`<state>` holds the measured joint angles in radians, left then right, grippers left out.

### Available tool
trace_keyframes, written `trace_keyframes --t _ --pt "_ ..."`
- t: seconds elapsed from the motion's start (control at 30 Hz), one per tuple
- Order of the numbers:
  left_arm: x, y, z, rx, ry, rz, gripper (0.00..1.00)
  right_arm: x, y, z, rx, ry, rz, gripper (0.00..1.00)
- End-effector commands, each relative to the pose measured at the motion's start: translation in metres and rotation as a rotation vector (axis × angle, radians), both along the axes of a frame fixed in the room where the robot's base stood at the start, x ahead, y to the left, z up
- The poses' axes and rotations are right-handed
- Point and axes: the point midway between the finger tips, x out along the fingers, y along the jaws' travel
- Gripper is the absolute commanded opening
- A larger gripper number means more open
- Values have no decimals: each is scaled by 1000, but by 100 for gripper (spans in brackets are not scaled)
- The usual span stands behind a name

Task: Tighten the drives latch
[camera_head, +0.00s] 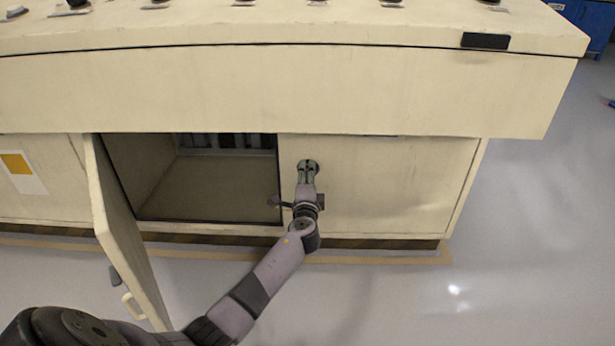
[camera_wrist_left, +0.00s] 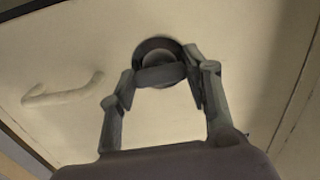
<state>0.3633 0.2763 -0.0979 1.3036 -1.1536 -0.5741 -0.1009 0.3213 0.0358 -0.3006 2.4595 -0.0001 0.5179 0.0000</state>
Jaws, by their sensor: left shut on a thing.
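The latch (camera_wrist_left: 160,74) is a dark round knob with a ring around it on the cream cabinet panel. It also shows in the head view (camera_head: 309,164), on the panel right of the open compartment. My left gripper (camera_head: 307,172) reaches up to it from the front. In the left wrist view, the fingers of my left gripper (camera_wrist_left: 162,80) are on either side of the latch and shut on it. Part of the latch is hidden by the fingers in the head view. My right gripper is not in view.
A cabinet door (camera_head: 122,235) stands open at the left, beside an open compartment (camera_head: 205,188). A pale handle (camera_wrist_left: 62,90) is on the panel left of the latch. The cabinet top (camera_head: 330,85) overhangs the panel. The floor (camera_head: 480,280) at the right is clear.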

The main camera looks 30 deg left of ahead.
Motion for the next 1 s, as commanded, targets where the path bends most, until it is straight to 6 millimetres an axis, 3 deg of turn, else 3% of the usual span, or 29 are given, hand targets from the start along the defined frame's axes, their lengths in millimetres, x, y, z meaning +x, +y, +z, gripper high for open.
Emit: trace_keyframes --t 0.3,0.33,0.6,1.0 --pt "0 -1 -1 0 1 -3 17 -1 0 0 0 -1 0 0" --pt "0 -1 -1 0 1 -3 47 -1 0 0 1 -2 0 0" --pt "0 -1 0 -1 -1 -1 65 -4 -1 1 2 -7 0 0" --pt "-5 -4 -1 -2 -1 -2 65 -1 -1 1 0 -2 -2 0"
